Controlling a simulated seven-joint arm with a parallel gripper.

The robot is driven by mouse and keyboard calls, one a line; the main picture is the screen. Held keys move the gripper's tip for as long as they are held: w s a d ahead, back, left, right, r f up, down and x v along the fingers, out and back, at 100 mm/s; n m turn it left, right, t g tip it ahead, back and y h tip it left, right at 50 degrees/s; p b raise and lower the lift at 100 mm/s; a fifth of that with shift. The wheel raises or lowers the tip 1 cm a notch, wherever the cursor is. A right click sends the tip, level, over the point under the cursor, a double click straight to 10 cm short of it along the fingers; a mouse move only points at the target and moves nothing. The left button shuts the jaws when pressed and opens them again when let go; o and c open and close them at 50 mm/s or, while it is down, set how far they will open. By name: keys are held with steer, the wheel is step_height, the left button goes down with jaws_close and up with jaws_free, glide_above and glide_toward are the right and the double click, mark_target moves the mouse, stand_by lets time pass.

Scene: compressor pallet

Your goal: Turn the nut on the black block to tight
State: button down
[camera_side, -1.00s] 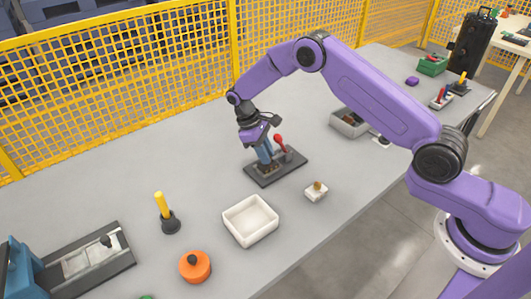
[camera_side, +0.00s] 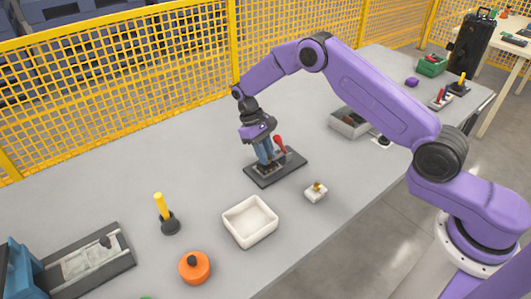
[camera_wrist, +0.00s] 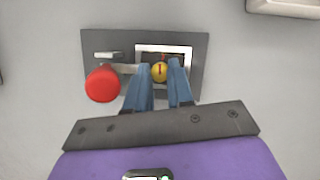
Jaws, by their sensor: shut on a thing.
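A round yellow nut with a dark red mark (camera_wrist: 160,71) sits between my fingertips in the wrist view. It is over a dark block (camera_wrist: 177,57) inside a pale rectangular frame on a dark grey plate (camera_wrist: 198,70). My gripper (camera_wrist: 161,73) points down with its blue fingers shut on the nut. In the side view my gripper (camera_side: 266,164) stands over the plate (camera_side: 290,170), and its fingers hide the nut and most of the block.
A red-handled clamp (camera_wrist: 102,84) stands on the plate, close left of my fingers in the wrist view; its handle (camera_side: 280,144) also shows in the side view. A white tray (camera_side: 231,224), a small white block with a brass piece (camera_side: 316,196) and a grey bin (camera_side: 340,126) are nearby.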

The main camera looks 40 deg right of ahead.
steer(key=c, duration=1)
jaws_free()
steer(key=n+h, duration=0.1)
steer(key=n, duration=0.1)
steer(key=n+t+h, duration=0.1)
steer(key=n, duration=0.2)
steer(key=shift+s+a, duration=0.15)
steer(key=n, duration=0.2)
steer(key=n+t+h, duration=0.1)
steer(key=n, duration=0.2)
steer(key=shift+s+a+t, duration=0.1)
steer(key=shift+s+t, duration=0.05)
steer(key=shift+t, duration=0.15)
steer(key=shift+w+a+r+m+g+y, duration=0.2)
steer(key=shift+w+a+r+m, duration=0.55)
steer(key=shift+r, duration=1.95)
steer(key=shift+w+a+r+m+g+y, duration=0.2)
steer(key=shift+w+a+r+m, duration=0.5)
steer(key=shift+r, duration=1.95)
steer(key=shift+w+a+r+m+g+y, duration=0.15)
steer(key=shift+w+a+r+m, duration=0.6)
steer(key=shift+r, duration=1.95)
